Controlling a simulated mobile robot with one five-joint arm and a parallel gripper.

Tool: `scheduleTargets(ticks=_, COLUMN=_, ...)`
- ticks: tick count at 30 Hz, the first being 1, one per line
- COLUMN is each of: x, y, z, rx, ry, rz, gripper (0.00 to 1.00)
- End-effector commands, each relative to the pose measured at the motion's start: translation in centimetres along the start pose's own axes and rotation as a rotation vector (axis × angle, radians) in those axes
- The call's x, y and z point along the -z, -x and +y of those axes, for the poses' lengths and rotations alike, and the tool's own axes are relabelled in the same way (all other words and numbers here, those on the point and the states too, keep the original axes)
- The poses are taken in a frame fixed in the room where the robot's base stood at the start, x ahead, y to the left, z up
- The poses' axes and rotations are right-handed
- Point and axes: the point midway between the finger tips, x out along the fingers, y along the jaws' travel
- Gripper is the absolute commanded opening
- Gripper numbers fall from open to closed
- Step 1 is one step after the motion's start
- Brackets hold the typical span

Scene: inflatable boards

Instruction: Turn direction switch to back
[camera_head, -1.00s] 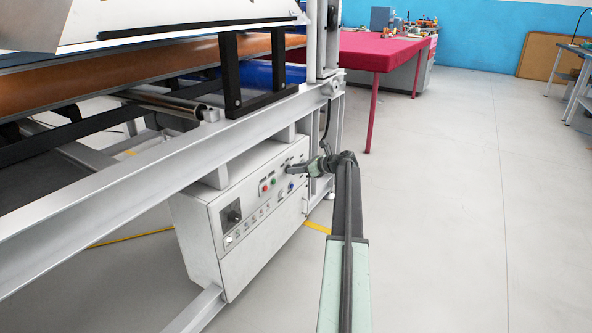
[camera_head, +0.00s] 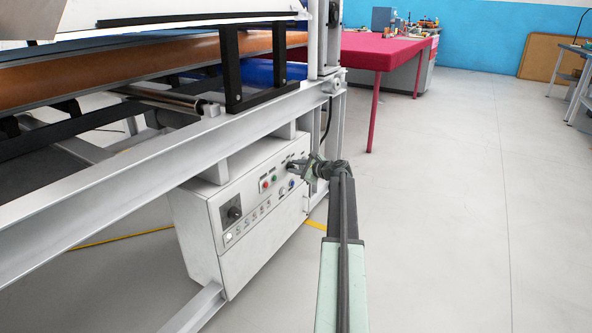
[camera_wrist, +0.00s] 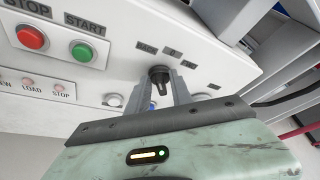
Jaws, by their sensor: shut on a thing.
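The direction switch (camera_wrist: 159,76) is a black rotary knob on the white control panel, seen in the wrist view below small labels, one of which seems to read BACK. My gripper (camera_wrist: 160,92) has its two fingers on either side of the knob and is shut on it. The knob's pointer is partly between the fingers, so its exact setting is hard to tell. In the head view my gripper (camera_head: 294,165) reaches the upper right of the control box (camera_head: 240,262), and the knob is mostly hidden there.
A red STOP button (camera_wrist: 32,38) and a green START button (camera_wrist: 83,51) lie left of the knob. Lamps and smaller switches sit below. A grey frame beam (camera_head: 150,165) runs above the box. Open floor (camera_head: 450,210) lies to the right.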

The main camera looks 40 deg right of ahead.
Motion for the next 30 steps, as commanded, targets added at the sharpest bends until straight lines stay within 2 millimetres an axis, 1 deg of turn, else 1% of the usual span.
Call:
scheduleTargets(ticks=4, x=0.03, y=-0.15, z=0.16, rx=0.027, ry=0.060, rz=0.000, gripper=0.00)
scheduleTargets(ticks=10, x=-0.04, y=-0.18, z=0.10, rx=0.046, ry=0.105, rz=0.001, gripper=0.00)
scheduleTargets(ticks=24, x=-0.17, y=-0.27, z=0.04, rx=0.051, ry=0.117, rz=-0.001, gripper=0.00)
scheduleTargets(ticks=25, x=-0.17, y=-0.28, z=0.04, rx=0.051, ry=0.117, rz=-0.001, gripper=0.32)
scheduleTargets(ticks=26, x=-0.18, y=-0.28, z=0.06, rx=0.051, ry=0.117, rz=-0.001, gripper=0.34)
scheduleTargets(ticks=30, x=-0.13, y=-0.20, z=0.08, rx=0.050, ry=0.116, rz=-0.001, gripper=0.34)
